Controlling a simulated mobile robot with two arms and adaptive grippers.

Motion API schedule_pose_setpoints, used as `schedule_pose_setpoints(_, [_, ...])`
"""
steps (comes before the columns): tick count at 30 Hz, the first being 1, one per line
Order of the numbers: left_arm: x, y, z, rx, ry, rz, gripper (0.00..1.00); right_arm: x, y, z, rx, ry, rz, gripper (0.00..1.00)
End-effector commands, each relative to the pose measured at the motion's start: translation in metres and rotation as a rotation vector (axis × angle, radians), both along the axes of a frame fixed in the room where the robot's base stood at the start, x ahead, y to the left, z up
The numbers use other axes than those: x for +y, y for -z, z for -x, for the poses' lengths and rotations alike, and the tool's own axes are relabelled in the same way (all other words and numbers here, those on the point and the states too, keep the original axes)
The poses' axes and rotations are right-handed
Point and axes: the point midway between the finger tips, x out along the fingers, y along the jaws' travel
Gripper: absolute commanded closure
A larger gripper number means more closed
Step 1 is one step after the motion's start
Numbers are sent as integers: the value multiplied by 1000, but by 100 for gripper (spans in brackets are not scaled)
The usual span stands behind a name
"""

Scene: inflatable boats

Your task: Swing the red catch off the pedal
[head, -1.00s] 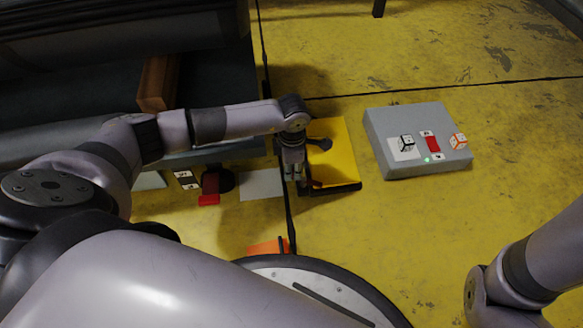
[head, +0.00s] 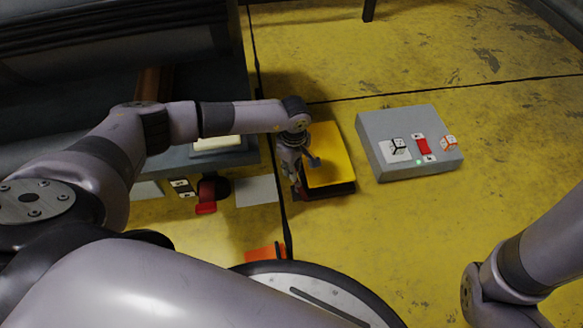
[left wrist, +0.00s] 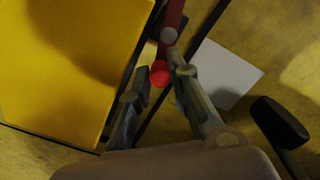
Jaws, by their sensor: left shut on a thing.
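The pedal (head: 330,150) is a yellow plate on a dark base on the floor, left of the grey box in the head view. It also fills the left side of the left wrist view (left wrist: 60,60). My left gripper (head: 296,184) is at the pedal's left edge. In the left wrist view its fingers (left wrist: 160,68) are closed around the red catch, whose bright round end (left wrist: 159,74) shows between them. A dark red bar runs up from there. In the head view the gripper hides the catch. My right arm shows at the right edge; its gripper is out of view.
A grey box (head: 382,168) with a red switch stands right of the pedal. A red lever (head: 206,200) and a pale floor plate (head: 256,191) lie to the left. An orange piece (head: 265,253) is near my base. Floor beyond the pedal is clear.

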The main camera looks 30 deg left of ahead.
Motion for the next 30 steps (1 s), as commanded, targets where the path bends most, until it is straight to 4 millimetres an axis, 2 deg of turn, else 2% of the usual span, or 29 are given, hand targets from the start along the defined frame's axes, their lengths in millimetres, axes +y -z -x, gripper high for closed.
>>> schedule_pose_setpoints(9, [-2,0,-2,-1,83,0,100,0,-1,0,0,0,0,60])
schedule_pose_setpoints(22, [-3,0,-3,-2,90,0,100,0,-1,0,-1,0,0,60])
schedule_pose_setpoints(23, [-3,0,-3,-2,90,0,81,0,-1,0,-1,0,0,60])
schedule_pose_setpoints(30, [-3,0,-3,-1,89,0,65,0,-1,0,-1,0,0,60])
